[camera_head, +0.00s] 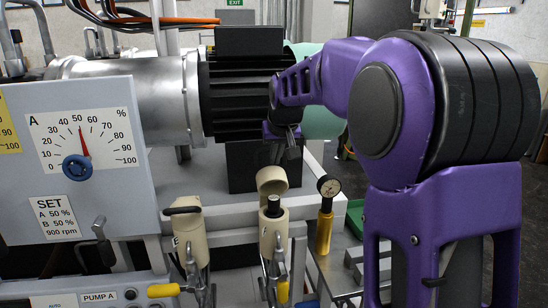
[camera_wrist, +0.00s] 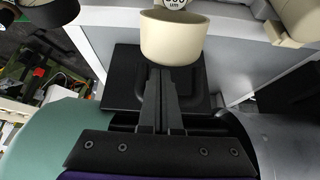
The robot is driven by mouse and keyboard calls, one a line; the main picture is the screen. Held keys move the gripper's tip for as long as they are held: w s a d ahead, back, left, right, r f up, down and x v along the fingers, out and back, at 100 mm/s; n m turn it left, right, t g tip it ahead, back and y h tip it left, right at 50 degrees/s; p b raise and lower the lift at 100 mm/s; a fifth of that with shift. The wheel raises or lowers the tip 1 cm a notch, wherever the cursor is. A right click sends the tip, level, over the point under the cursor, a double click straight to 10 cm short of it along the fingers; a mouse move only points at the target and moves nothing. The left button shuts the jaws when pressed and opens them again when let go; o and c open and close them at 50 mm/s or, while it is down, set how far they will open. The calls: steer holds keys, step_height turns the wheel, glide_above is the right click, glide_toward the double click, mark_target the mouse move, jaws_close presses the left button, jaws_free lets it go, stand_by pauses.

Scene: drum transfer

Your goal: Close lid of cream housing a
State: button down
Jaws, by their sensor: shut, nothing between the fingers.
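A cream housing (camera_head: 273,228) stands at lower centre in the head view. Its cream lid (camera_head: 271,179) is tipped up and open, with a dark cylinder in the mouth below. In the wrist view the cream lid (camera_wrist: 174,40) is at top centre, just beyond my fingertips. A second cream housing (camera_head: 190,228) stands to the left, with a dark handle across its top. I cannot read which housing is marked a. My gripper (camera_head: 293,150) is above and slightly right of the open lid. Its fingers (camera_wrist: 159,72) are together and empty; whether they touch the lid is unclear.
A black finned motor (camera_head: 240,95) and steel cylinder (camera_head: 125,95) stand behind the housings. A gauge panel (camera_head: 80,160) fills the left. A yellow-stemmed gauge (camera_head: 325,225) stands right of the open housing. Clamp levers hang in front of both housings.

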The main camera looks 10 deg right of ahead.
mark_target(271, 165)
steer(key=shift+t, duration=0.5)
steer(key=r, duration=0.1)
steer(key=a+r, duration=0.1)
steer(key=r, duration=0.2)
steer(key=shift+w+a+r, duration=0.1)
steer(key=shift+w+a, duration=0.05)
steer(key=shift+a, duration=0.15)
steer(key=s, duration=0.4)
steer(key=shift+s+a+f+b, duration=0.15)
steer(key=shift+s+f+b, duration=0.05)
steer(key=shift+f+b, duration=0.15)
steer(key=shift+f, duration=0.3)
steer(key=shift+s, duration=0.35)
steer(key=shift+w+d+f, duration=0.1)
steer(key=shift+d+f, duration=0.05)
steer(key=shift+d, duration=0.1)
